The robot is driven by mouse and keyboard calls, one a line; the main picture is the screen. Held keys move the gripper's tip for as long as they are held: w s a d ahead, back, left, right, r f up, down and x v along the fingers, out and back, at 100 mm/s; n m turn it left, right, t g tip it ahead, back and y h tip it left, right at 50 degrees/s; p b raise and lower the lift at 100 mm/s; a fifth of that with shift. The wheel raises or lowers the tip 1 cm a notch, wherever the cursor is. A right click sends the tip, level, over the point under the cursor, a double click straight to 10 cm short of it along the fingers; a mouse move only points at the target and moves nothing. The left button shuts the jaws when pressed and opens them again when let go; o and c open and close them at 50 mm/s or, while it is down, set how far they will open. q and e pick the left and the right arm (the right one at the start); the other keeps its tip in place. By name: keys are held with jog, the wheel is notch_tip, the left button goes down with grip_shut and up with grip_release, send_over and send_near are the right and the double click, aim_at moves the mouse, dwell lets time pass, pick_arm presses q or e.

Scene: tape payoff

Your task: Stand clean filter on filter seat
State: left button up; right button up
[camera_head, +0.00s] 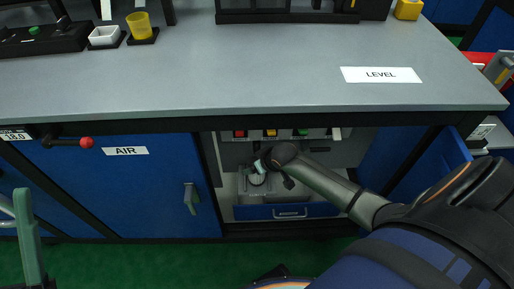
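My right arm reaches into the open bay under the bench, and its dark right gripper (261,166) is at the left part of the bay. Its pale green fingertips are close above a small whitish round part (257,180) in the pulled-out drawer (290,211). This part may be the filter or its seat; it is too small to tell. I cannot tell whether the fingers are shut on it. A grey-green upright part (27,240) at the lower left edge may be a finger of my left gripper, cut off by the frame.
A blue AIR door (150,190) is left of the bay. An open blue door (440,165) stands right of it.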

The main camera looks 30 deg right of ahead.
jog(key=shift+o, duration=0.7)
jog(key=shift+r, duration=0.2)
jog(key=p+v, duration=0.2)
jog(key=v, duration=0.1)
jog(key=shift+w, duration=0.1)
pick_arm(q)
jog(key=w+f+n+g+y+p, duration=0.1)
jog(key=w+f+n+y, duration=0.2)
jog(key=f, duration=0.3)
jog(key=w+a+f+n+g+y+p, duration=0.1)
jog(key=w+f+n+g+y, duration=0.1)
jog(key=w+f+n+y, duration=0.2)
notch_tip(320, 180, down, 3)
jog(key=shift+a+f+y, duration=0.2)
jog(key=shift+a+y, duration=0.1)
jog(key=shift+y, duration=0.8)
pick_arm(e)
jog(key=v, duration=0.4)
jog(key=shift+r, duration=0.1)
